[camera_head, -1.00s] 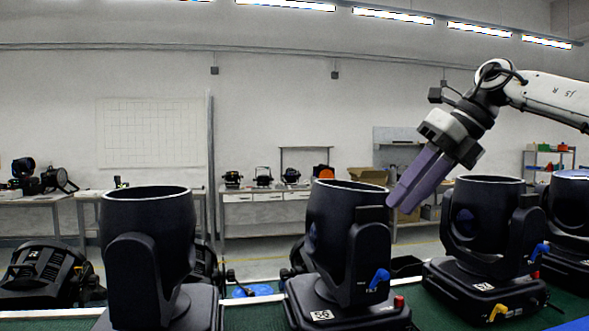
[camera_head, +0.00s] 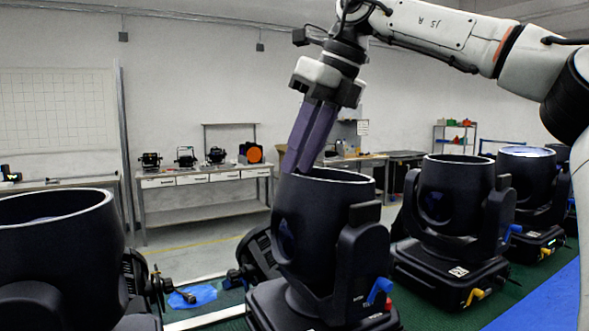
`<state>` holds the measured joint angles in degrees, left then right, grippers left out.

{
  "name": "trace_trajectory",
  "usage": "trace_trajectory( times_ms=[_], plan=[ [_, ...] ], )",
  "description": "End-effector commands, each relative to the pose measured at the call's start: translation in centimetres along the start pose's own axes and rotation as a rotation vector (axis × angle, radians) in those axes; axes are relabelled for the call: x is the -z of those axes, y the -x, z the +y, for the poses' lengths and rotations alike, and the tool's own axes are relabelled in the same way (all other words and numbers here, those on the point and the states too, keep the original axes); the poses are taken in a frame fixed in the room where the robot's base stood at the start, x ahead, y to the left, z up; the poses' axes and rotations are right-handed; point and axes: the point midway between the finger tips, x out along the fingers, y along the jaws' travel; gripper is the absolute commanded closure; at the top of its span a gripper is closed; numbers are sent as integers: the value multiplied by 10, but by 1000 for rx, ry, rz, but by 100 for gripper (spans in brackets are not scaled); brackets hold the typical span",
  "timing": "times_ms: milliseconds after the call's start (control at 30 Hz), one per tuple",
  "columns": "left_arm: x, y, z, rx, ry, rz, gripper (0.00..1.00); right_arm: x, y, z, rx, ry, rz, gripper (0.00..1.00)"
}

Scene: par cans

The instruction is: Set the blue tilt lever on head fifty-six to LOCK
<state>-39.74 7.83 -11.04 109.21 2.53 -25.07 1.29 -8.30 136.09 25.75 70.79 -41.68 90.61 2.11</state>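A black moving head (camera_head: 325,235) stands in the middle with its open round top facing up. A blue lever (camera_head: 379,291) sticks out low on the right of its yoke, beside a small red part. Its number label is not in view now. My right gripper (camera_head: 296,172) comes down from above, with two purple fingers side by side and nothing seen between them. The fingertips appear at the far rim of this head, well above and left of the lever. Whether they touch the rim I cannot tell. My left gripper is not in view.
Another head (camera_head: 455,215) with a yellow lever (camera_head: 474,296) and a small label stands to the right, with more beyond. A large head (camera_head: 60,250) fills the lower left. A blue strip (camera_head: 545,300) lies on the green surface at lower right.

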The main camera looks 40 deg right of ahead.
Motion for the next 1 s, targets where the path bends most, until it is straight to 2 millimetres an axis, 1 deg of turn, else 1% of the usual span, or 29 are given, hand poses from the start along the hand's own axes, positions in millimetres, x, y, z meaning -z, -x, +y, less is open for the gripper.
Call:
trace_trajectory(
  times_ms=[33, 100, 200, 300, 533, 567, 600, 700, 1000],
  plan=[
    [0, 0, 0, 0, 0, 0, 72, 1, -8, 0, -3, 1, 2, 74],
    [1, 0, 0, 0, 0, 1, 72, 0, -16, 0, -2, 1, 2, 74],
    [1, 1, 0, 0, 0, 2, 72, 0, -24, 0, -1, 0, 0, 74],
    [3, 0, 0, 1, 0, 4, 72, 0, -27, 0, -1, -1, 0, 74],
    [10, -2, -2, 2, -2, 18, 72, 0, -28, 0, -1, -1, -1, 74],
    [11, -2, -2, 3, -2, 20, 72, 0, -28, 0, -1, -1, -1, 77],
    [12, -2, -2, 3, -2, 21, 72, 0, -28, 0, -1, -1, -1, 84],
    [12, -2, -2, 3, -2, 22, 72, 0, -28, 0, -1, 0, -1, 100],
    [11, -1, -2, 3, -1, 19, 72, 0, -27, 0, -2, 1, -1, 100]
  ],
)
